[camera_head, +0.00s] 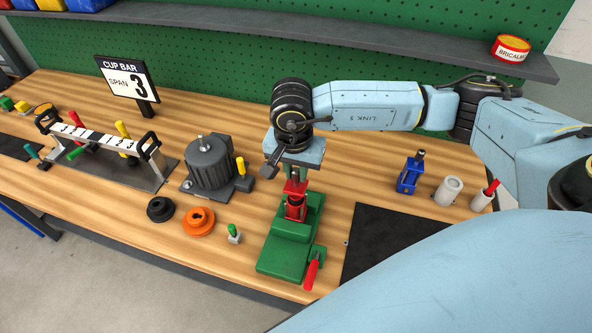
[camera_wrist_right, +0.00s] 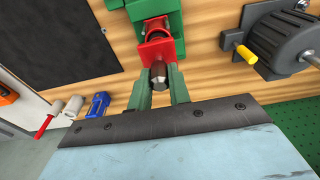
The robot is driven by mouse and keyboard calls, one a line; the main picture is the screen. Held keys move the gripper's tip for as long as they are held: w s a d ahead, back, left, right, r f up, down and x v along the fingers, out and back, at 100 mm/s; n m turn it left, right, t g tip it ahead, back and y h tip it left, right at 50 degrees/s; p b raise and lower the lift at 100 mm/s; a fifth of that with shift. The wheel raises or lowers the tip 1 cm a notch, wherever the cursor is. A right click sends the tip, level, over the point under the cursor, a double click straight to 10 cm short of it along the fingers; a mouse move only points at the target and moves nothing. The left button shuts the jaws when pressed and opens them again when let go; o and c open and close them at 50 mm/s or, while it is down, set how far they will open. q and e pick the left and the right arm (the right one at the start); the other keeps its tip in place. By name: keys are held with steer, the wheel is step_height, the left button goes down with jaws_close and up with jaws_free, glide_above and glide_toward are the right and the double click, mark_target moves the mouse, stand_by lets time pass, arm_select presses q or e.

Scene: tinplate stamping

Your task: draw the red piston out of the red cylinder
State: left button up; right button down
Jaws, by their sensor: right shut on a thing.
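The red piston (camera_head: 296,187) stands upright above the red cylinder (camera_head: 294,212), which sits in a green stand (camera_head: 287,252). My right gripper (camera_head: 294,178) comes down from above and is shut on the piston's top. In the right wrist view, the green fingers of my right gripper (camera_wrist_right: 160,80) lie on both sides of the piston's metal tip, against its red block (camera_wrist_right: 152,54). The red cylinder (camera_wrist_right: 156,27) shows beyond it in that view. The piston's lower end is hidden, so I cannot tell how deep it sits. My left gripper is not in view.
A red-handled lever (camera_head: 312,274) is on the stand's front right. A grey motor-like unit (camera_head: 208,162), an orange ring (camera_head: 198,221) and a small green-topped piece (camera_head: 233,233) are to the left. A blue part (camera_head: 410,174) and pale cylinder (camera_head: 447,190) stand right, behind a dark mat (camera_head: 385,240).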

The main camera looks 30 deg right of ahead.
steer(key=shift+r+p, duration=0.4)
steer(key=shift+r, duration=0.65)
steer(key=shift+r+p, duration=0.85)
steer(key=shift+r, duration=1.2)
steer(key=shift+f, duration=0.15)
